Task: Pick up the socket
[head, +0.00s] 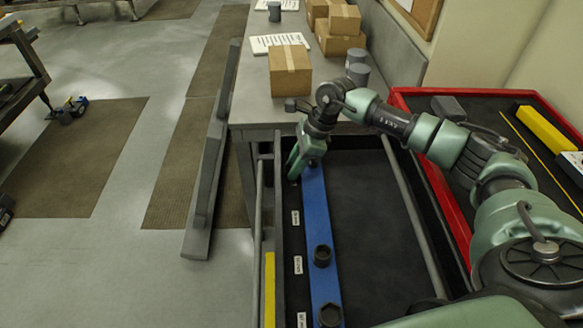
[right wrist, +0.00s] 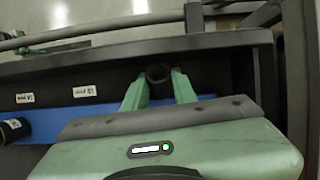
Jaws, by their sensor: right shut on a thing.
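My right gripper (head: 297,172) is at the far end of the blue rail (head: 317,222). In the right wrist view, its green fingers (right wrist: 160,88) are shut on a dark round socket (right wrist: 158,74), one finger on each side. Whether this socket is clear of the rail I cannot tell. Two other dark sockets stand on the rail: one in the middle (head: 322,256) and one at the near end (head: 330,315). A socket also shows at the left in the right wrist view (right wrist: 14,130). My left gripper is out of view.
The rail lies in a dark open drawer (head: 375,235) with white labels (head: 297,264) beside it. The drawer floor right of the rail is clear. Beyond is a grey bench with a cardboard box (head: 290,70). A red-edged tray (head: 440,200) stands at right.

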